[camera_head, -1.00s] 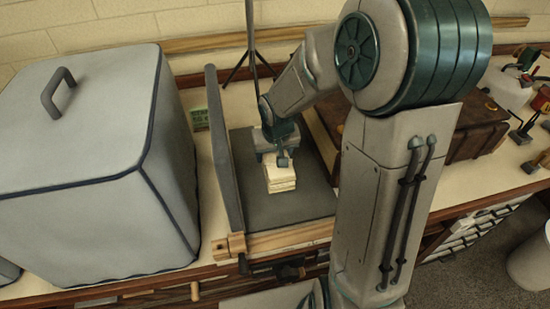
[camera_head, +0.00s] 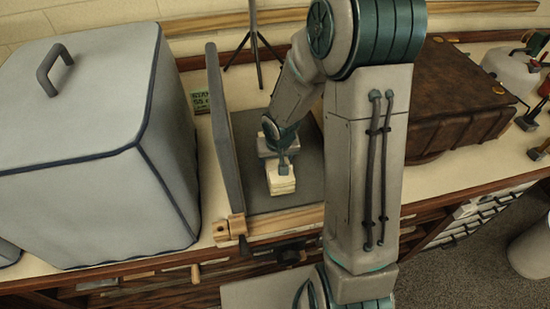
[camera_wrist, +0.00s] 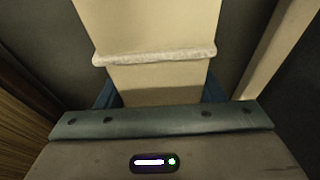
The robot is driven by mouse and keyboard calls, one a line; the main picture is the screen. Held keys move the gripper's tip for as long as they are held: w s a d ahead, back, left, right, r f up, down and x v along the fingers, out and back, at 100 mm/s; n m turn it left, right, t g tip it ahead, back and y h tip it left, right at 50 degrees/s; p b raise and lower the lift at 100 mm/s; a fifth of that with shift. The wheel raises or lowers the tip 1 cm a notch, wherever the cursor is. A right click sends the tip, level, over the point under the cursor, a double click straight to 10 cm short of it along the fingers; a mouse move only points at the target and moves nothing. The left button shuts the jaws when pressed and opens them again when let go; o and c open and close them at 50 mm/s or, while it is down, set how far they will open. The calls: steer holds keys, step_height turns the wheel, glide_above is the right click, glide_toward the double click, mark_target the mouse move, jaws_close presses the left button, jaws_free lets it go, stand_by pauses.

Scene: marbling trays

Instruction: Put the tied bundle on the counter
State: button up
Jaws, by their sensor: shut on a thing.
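The tied bundle (camera_head: 280,183) is a small pale stack over the dark bed of a wooden-framed tray or press. In the wrist view the bundle (camera_wrist: 150,28) is a cream block with a whitish band (camera_wrist: 155,56) across it. My gripper (camera_head: 279,164) is shut on the bundle from its far end; the fingers show as blue edges beside it in the wrist view. I cannot tell whether the bundle touches the grey bed (camera_head: 270,206). The cream counter (camera_head: 430,182) runs beneath everything.
A grey padded cover with a handle (camera_head: 90,150) fills the left. An upright dark panel (camera_head: 224,145) stands at the tray's left side. A brown leather case (camera_head: 455,95) lies right, behind my arm. A thin black stand (camera_head: 253,40) is behind. Counter shows in front of the case.

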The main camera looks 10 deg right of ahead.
steer(key=shift+f, duration=0.15)
steer(key=o, duration=1.3)
steer(key=shift+c, duration=0.2)
